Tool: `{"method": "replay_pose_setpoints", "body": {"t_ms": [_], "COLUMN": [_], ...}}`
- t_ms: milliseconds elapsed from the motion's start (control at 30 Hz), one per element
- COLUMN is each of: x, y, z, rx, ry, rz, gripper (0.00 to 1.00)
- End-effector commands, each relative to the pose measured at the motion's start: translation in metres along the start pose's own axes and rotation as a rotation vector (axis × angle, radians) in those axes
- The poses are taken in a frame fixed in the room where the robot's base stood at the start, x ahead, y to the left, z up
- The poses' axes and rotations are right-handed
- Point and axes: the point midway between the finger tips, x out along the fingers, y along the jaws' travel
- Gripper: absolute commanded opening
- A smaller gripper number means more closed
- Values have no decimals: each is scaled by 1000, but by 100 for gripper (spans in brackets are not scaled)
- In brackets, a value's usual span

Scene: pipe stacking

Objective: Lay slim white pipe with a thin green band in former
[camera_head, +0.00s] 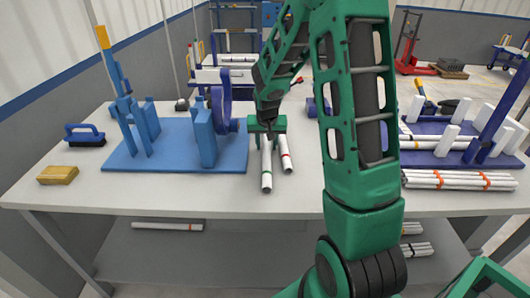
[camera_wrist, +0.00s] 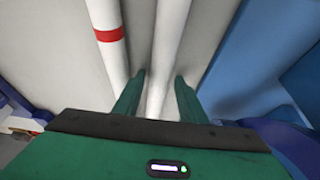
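A slim white pipe (camera_head: 267,168) with a thin green band near its front end lies on the table, left of a white pipe with a red band (camera_head: 286,155). My gripper (camera_head: 267,128) is low over the rear end of the green-banded pipe. In the wrist view, the gripper's fingers (camera_wrist: 158,92) stand on either side of a white pipe (camera_wrist: 168,40), with gaps showing; its band is out of view. The red-banded pipe (camera_wrist: 112,60) is outside the fingers. A dark blue base with white posts (camera_head: 445,140), apparently the former, stands at right with pipes in it.
A blue board (camera_head: 170,158) with uprights is close left of the pipes. Several banded pipes (camera_head: 455,181) lie in front of the former. A brush (camera_head: 85,136) and a yellow block (camera_head: 57,175) lie far left. The table's front middle is clear.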

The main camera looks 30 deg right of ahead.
Motion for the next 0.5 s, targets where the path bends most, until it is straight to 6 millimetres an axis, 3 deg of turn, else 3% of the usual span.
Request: {"method": "replay_pose_setpoints", "body": {"t_ms": [33,133,500], "x": [0,0,-3], "y": [0,0,0], "z": [0,0,-2], "rx": [0,0,0], "ry": [0,0,1], "rz": [0,0,0], "gripper": [24,0,0]}}
